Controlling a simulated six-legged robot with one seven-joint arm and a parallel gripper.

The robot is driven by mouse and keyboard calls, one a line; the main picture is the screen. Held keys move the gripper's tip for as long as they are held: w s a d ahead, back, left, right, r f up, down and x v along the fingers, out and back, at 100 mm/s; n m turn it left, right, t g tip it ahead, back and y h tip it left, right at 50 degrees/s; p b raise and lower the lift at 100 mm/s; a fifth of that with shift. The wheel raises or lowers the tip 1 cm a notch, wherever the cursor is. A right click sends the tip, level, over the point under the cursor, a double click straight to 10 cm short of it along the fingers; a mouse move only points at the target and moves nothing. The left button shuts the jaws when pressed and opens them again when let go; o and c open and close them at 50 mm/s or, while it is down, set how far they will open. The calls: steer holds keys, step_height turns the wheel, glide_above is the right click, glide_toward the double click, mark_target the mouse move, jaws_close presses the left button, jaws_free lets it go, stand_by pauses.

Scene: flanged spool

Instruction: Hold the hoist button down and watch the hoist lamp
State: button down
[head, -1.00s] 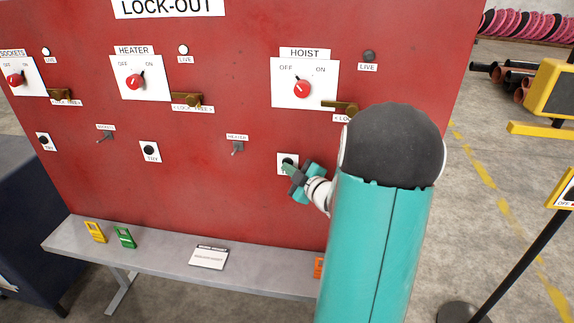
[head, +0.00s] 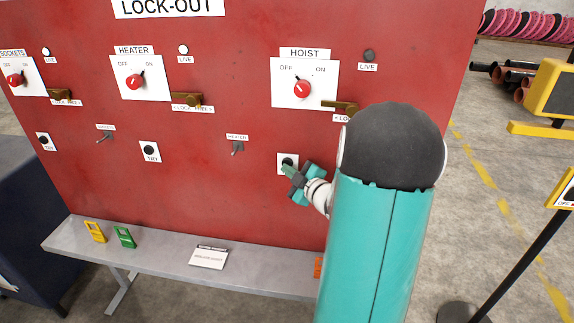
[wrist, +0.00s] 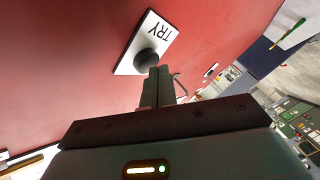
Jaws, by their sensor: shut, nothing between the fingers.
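The hoist button is a black TRY button on a white plate (head: 281,158) below the hoist switch on the red panel. It also shows in the wrist view as a dark round button (wrist: 147,61) on its TRY plate. My gripper (head: 288,168) is shut and empty. Its fingertips (wrist: 159,70) are at the button; they overlap its edge, and I cannot tell whether it is pressed in. The hoist lamp (head: 369,55), marked LIVE, is dark. The hoist switch (head: 302,89) has a red knob on a plate marked OFF and ON. A brass lever (head: 341,106) sits below it.
The heater lamp (head: 183,49) and sockets lamp (head: 46,51) look white. A grey shelf (head: 165,258) below holds a yellow tag (head: 95,231), a green tag (head: 124,237) and a card (head: 208,257). A black post (head: 510,260) stands at right. My arm hides part of the panel.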

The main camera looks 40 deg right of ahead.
steer(key=shift+s+a, duration=0.35)
steer(key=shift+a, duration=0.05)
steer(key=shift+s+a, duration=0.8)
steer(key=shift+a, duration=0.2)
steer(key=shift+s+a, duration=0.75)
steer(key=shift+a, duration=0.25)
steer(key=shift+w, duration=0.1)
